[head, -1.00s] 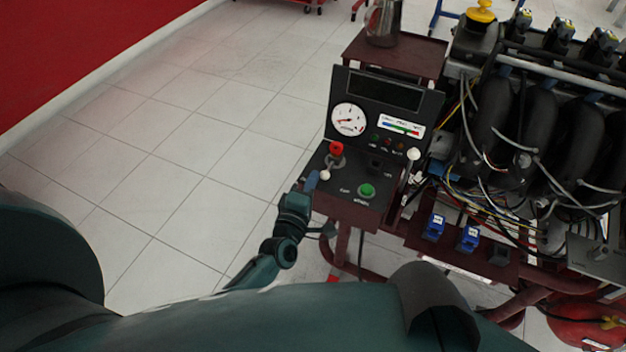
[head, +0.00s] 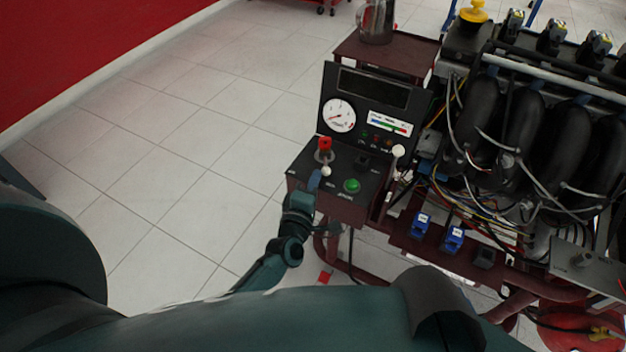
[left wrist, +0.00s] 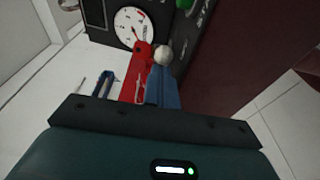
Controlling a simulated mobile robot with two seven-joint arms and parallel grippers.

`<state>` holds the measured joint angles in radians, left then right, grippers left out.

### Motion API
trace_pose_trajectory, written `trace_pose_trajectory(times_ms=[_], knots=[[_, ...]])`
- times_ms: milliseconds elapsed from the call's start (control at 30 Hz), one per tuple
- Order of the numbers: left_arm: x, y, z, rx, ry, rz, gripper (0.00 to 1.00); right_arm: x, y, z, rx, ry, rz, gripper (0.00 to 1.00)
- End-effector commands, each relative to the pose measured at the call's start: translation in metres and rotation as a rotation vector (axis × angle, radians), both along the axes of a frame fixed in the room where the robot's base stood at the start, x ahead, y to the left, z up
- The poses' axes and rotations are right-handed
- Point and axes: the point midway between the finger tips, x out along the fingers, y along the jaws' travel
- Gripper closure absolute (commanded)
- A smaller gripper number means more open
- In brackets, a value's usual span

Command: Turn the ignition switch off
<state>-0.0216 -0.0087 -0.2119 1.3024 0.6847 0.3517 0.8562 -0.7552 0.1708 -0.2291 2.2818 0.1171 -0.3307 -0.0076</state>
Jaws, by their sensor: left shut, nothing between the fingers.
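The control panel (head: 340,200) has a short lever with a white ball tip (head: 326,171) in front of a red-topped fitting (head: 324,143). A small black switch (head: 362,163) and a green button (head: 352,185) are to their right. I cannot tell for sure which is the ignition switch. My left gripper (head: 314,181) is shut and empty, its blue fingertips just left of the white ball. In the left wrist view the white ball (left wrist: 163,55) is close above the right finger, beside a red part (left wrist: 142,58). Contact is unclear. My right gripper is not in view.
A dial gauge (head: 339,115) is on the upright panel behind. Another white-knobbed lever (head: 398,151) stands at the panel's right side. The engine (head: 530,130) with loose wires fills the right. Open tiled floor (head: 170,190) is to the left.

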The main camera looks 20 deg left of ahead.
Motion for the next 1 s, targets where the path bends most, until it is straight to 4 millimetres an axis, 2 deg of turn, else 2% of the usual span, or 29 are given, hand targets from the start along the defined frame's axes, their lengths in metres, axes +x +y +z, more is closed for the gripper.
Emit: trace_pose_trajectory(times_ms=[500, 1000], knots=[[0.001, -0.014, 0.001, -0.001, 0.000, -0.008, 1.00, -0.001, 0.000, -0.002, -0.001, 0.002, -0.001, 0.65], [0.003, -0.015, 0.004, -0.003, -0.005, -0.009, 1.00, -0.001, 0.000, -0.002, -0.001, 0.003, 0.000, 0.65]])
